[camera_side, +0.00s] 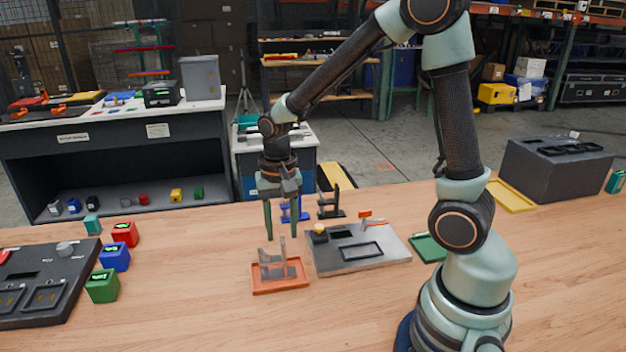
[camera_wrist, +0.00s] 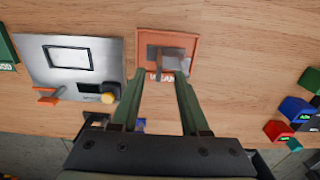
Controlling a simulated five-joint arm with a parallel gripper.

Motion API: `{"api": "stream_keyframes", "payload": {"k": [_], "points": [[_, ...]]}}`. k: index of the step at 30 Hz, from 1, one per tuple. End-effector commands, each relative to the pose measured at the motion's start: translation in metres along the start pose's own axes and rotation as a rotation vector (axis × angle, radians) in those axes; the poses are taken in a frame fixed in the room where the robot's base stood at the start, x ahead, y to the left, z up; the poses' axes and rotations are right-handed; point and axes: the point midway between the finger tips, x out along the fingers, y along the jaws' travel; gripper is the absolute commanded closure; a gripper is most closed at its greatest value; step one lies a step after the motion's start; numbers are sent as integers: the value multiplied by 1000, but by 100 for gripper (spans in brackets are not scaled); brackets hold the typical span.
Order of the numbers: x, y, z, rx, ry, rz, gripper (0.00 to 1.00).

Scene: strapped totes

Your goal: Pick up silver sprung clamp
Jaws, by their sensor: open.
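The silver sprung clamp (camera_side: 272,265) sits on an orange tray (camera_side: 281,286) on the wooden table. In the wrist view the clamp (camera_wrist: 172,60) lies on the tray (camera_wrist: 148,37), just beyond my fingertips and roughly between their lines. My gripper (camera_side: 282,237) points down above and slightly behind the clamp in the side view. In the wrist view my gripper (camera_wrist: 162,84) shows two green fingers spread apart with nothing between them. The fingers look clear of the clamp.
A grey plate with a yellow knob and orange lever (camera_side: 382,262) lies right of the tray. Blue (camera_side: 297,212) and black (camera_side: 329,206) clamps stand behind. Red, blue and green cubes (camera_side: 103,286) are to the left. The table in front of the tray is clear.

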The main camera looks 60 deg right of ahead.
Motion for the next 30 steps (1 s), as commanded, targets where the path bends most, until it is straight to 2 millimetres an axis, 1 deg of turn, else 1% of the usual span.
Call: {"api": "stream_keyframes", "payload": {"k": [1, 3, 6, 9, 17, 21, 30], "points": [[8, 1, -2, 2, -4, 4, 55], [18, 2, -5, 2, -5, 4, 55], [31, 2, -6, 0, -4, 3, 55], [39, 2, -6, 0, -2, 2, 55], [41, 1, -6, -1, 0, 0, 55], [41, 1, -6, -1, 0, 0, 100], [41, 1, -6, -1, 0, 0, 100]]}}
